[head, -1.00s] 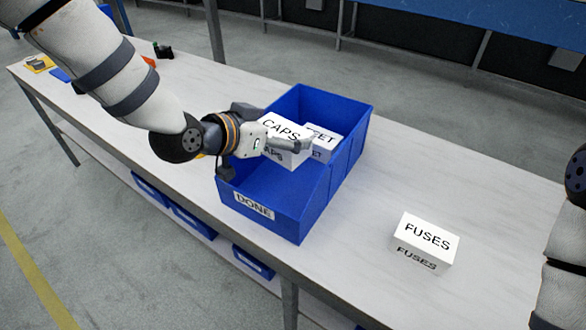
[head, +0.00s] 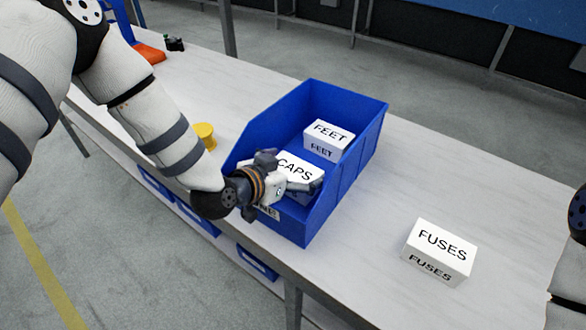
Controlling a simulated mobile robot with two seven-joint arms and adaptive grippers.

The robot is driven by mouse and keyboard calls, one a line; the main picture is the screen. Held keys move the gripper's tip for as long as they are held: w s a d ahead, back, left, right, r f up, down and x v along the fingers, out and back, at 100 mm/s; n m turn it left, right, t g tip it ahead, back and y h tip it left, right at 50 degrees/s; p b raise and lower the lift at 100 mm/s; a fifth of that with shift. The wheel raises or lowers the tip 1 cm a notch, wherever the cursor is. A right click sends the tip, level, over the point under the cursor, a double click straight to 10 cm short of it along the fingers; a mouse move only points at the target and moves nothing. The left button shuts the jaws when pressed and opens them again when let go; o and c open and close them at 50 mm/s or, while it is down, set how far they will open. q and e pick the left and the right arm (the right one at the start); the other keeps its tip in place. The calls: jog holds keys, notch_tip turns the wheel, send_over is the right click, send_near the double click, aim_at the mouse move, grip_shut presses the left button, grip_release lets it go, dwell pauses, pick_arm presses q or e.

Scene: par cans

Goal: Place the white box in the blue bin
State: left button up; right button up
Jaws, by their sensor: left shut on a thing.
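A white box labelled CAPS (head: 299,168) is held in my left gripper (head: 297,184), which is shut on it. The box is inside the front part of the blue bin (head: 349,172), low between its walls. Whether it touches the bin floor is hidden by the gripper. A white box labelled FEET (head: 329,138) lies in the back of the same bin. A white box labelled FUSES (head: 440,250) sits on the table to the right of the bin. My right arm shows at the right edge, but its gripper is out of view.
The bin stands on a long pale table (head: 400,200). A yellow round object (head: 204,135) is left of the bin, partly behind my left arm. Orange and dark items lie at the far left end. The table between the bin and the FUSES box is clear.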

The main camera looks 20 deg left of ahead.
pick_arm(q)
jog(key=o, duration=0.9)
jog(key=shift+f, duration=0.15)
jog(key=shift+o, duration=0.2)
jog(key=shift+r, duration=0.25)
jog(key=p+v, duration=0.3)
jog(key=v, duration=0.8)
jog(key=s+a+f+n+g+y, duration=0.1)
jog(key=s+f+g, duration=0.3)
jog(key=s+f, duration=0.45)
jog(key=s+a+f+n+g+y, duration=0.1)
jog(key=s+f+g, duration=0.4)
jog(key=s, duration=0.6)
jog(key=s+a+f+n+g+y, duration=0.1)
jog(key=s+f+g, duration=0.1)
jog(key=s, duration=0.4)
jog(key=s+a+f+n+g+y, duration=0.1)
jog(key=s+f+g, duration=0.1)
jog(key=s, duration=0.5)
jog(key=shift+a, duration=0.25)
pick_arm(e)
jog(key=shift+t, duration=0.7)
jog(key=w+r, duration=0.3)
jog(key=shift+w, duration=0.2)
pick_arm(q)
jog(key=shift+s+f, duration=0.1)
jog(key=shift+s, duration=0.05)
pick_arm(e)
jog(key=shift+r, duration=0.1)
